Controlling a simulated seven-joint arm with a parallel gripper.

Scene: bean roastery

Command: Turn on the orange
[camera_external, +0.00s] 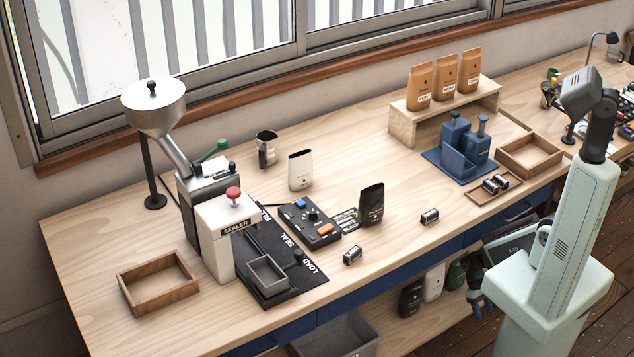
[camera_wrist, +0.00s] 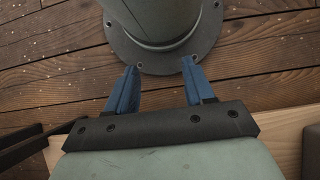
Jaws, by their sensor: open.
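A black control box (camera_external: 310,222) lies on the workbench, left of centre in the external view. It carries an orange switch (camera_external: 325,229) at its near right end, a black knob (camera_external: 313,214) and a blue switch (camera_external: 300,203). Whether the orange switch is on or off cannot be told. My gripper (camera_external: 474,284) is low beyond the bench's front edge, well right of the box and apart from it. In the wrist view, my gripper (camera_wrist: 160,66) has its blue fingers spread and empty, facing the floor and my base. The control box is outside the wrist view.
A black bag (camera_external: 371,205) stands right of the box, with small dark canisters (camera_external: 352,255) nearby. The sealer (camera_external: 222,235) and its black mat (camera_external: 303,283) are on the left. Orange bags (camera_external: 445,77) stand on a wooden riser. The bench's front edge lies between my gripper and the box.

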